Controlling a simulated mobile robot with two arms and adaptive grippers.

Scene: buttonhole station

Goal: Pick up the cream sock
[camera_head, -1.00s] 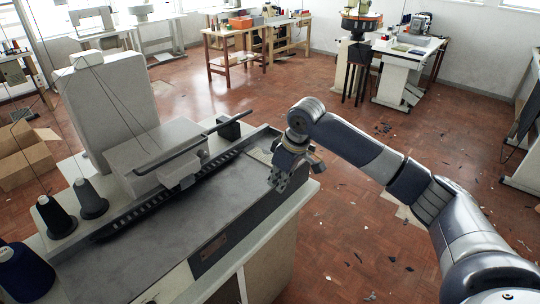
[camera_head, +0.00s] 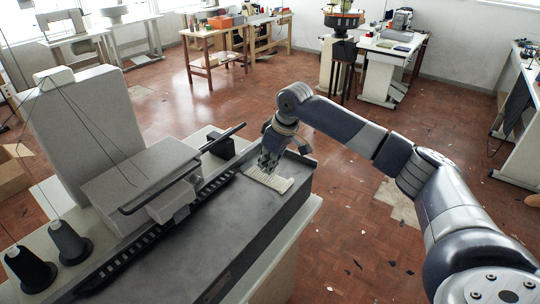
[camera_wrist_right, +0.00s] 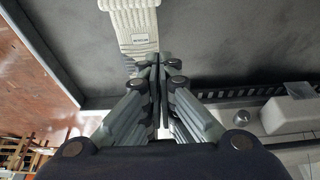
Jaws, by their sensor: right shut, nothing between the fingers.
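The cream sock (camera_head: 272,181) lies flat on the grey top of the machine bed, near its far right end. My right gripper (camera_head: 266,167) is over the sock's left end in the head view. In the wrist view its fingertips (camera_wrist_right: 153,64) are shut together, empty, just past the sock's near edge. Whether they touch the bed is unclear. My left gripper is not in view.
The sewing machine head (camera_head: 145,172) stands left of the sock, with a slotted dark rail (camera_head: 215,183) beside the bed. Dark thread cones (camera_head: 68,241) stand at the left. The bed's near part (camera_head: 205,240) is clear. Worktables stand far behind.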

